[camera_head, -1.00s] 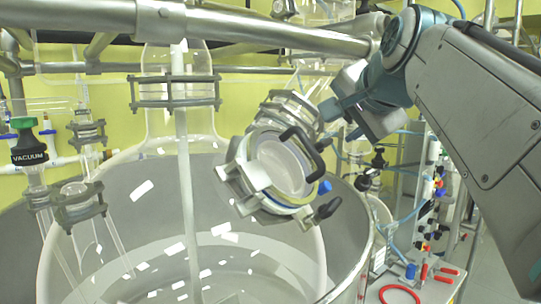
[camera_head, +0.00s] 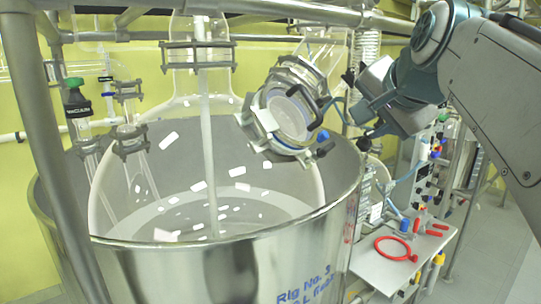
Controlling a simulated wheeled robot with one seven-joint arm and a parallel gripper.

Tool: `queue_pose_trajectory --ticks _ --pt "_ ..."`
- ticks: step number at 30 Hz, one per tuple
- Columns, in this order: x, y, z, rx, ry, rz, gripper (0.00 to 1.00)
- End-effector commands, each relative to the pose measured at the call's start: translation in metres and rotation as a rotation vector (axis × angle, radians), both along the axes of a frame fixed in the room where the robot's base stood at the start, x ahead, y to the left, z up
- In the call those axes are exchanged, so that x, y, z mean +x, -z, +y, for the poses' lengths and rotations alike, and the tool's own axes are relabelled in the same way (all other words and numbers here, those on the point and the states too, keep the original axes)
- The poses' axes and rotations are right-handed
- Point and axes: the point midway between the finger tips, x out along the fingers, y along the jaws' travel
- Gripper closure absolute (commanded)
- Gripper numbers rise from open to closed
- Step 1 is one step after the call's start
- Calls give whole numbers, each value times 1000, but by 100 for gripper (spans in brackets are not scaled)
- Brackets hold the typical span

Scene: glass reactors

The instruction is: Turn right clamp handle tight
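A round glass port with a metal clamp ring (camera_head: 262,128) sits tilted on the right shoulder of the large glass reactor (camera_head: 150,200). A curved black handle (camera_head: 310,108) lies across the port's upper right side. A second black handle (camera_head: 326,148) sticks out at the ring's lower right, beside a blue knob (camera_head: 323,135). I cannot tell for certain which is the right clamp handle. My gripper (camera_head: 364,112) is up and to the right of the port, apart from both handles.
A steel tank (camera_head: 240,262) surrounds the glass reactor. A horizontal steel pipe (camera_head: 270,12) crosses above, and an upright post (camera_head: 50,140) stands at left. A bench (camera_head: 385,262) with a red ring (camera_head: 393,248) is at lower right. Open floor shows at far right.

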Motion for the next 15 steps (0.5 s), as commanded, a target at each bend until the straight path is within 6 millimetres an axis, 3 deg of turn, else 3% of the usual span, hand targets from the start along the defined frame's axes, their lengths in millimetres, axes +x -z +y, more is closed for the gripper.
queue_pose_trajectory --ticks 8,11,15 --pt "-18 76 7 -134 -105 120 65" --pt "-30 118 9 -205 -167 186 65" --pt "-61 197 13 -336 -306 307 65"
